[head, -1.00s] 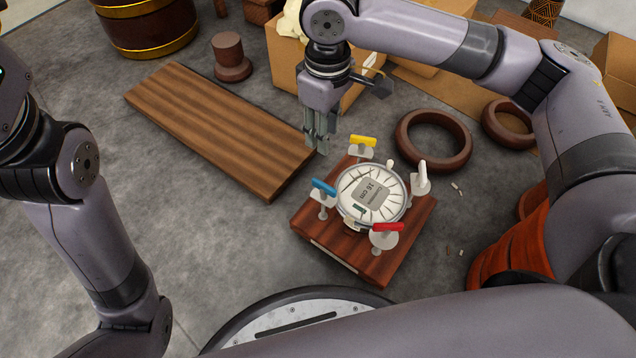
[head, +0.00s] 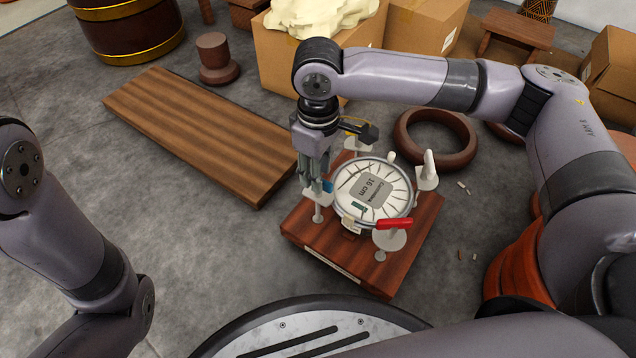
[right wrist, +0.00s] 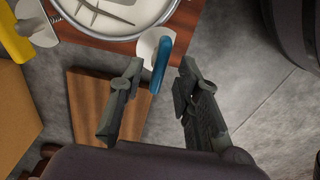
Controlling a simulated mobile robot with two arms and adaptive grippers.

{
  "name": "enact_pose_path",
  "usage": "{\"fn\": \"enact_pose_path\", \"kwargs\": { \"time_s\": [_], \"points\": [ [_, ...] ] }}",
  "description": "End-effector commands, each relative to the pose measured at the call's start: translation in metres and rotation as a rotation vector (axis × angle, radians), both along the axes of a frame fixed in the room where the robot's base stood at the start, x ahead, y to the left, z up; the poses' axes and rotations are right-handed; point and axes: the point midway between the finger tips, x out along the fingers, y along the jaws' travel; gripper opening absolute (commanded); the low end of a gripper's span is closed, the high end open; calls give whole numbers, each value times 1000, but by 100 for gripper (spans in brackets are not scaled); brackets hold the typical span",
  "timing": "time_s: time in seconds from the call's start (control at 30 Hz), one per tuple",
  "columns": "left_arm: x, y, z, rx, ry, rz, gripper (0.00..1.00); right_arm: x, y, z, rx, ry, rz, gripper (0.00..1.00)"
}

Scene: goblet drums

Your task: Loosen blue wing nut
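The blue wing nut (head: 328,186) is at the left side of the round clamped drum head (head: 355,193) and is mostly hidden by my right gripper in the head view. My right gripper (head: 315,183) points down over it. In the right wrist view the blue wing nut (right wrist: 161,64) stands above its pale round plate, between the lines of the two open fingers of my right gripper (right wrist: 160,76), with a gap on each side. The red wing nut (head: 394,224) is at the front right of the drum head, and the yellow wing nut (right wrist: 12,35) shows at the wrist view's left edge. My left gripper is out of view.
The drum head sits on a reddish wooden base (head: 410,245) on the grey floor. A wooden board (head: 200,135) lies to the left. A dark ring (head: 440,160) lies behind right, and cardboard boxes (head: 415,28) stand behind.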

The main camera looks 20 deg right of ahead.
Motion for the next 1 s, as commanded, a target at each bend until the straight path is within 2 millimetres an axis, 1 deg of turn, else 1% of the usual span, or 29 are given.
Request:
{"fn": "enact_pose_path", "kwargs": {
  "time_s": [0.03,0.13,0.47,0.93,1.0],
  "points": [
    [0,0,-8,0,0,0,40,0,0,-8,-1,-1,-1,31],
    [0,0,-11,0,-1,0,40,0,0,-13,0,-1,-1,31],
    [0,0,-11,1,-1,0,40,0,0,-14,1,-1,0,31],
    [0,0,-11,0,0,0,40,0,0,-14,0,0,0,0],
    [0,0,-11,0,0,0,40,0,0,-14,0,0,0,0]
  ]
}}
